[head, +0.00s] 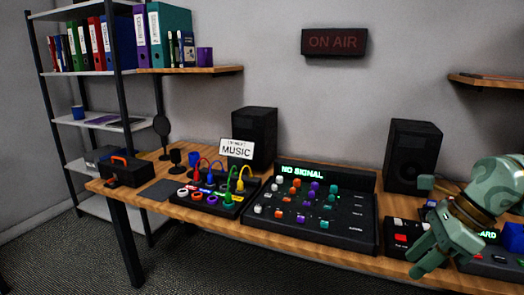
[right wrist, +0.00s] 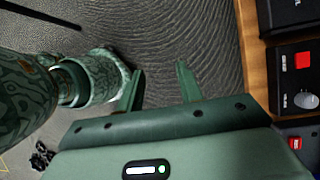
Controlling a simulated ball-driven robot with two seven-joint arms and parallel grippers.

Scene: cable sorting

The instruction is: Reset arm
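My right gripper (head: 414,262) is at the lower right of the head view, over the front edge of the desk (head: 150,202). In the right wrist view its two fingers (right wrist: 161,88) stand apart with nothing between them, and carpet shows beyond. My left gripper is not in view. The black cable board (head: 207,208) sits on the left part of the desk, with red, blue, yellow and green cables standing in it and coloured rings along its front.
A mixer (head: 315,220) reading "NO SIGNAL" stands mid-desk. A small box with a red button (head: 401,240) is close to my right gripper. Two speakers (head: 254,138) (head: 411,157) stand behind. A black toolbox (head: 127,172) is at the left end. Floor in front is clear.

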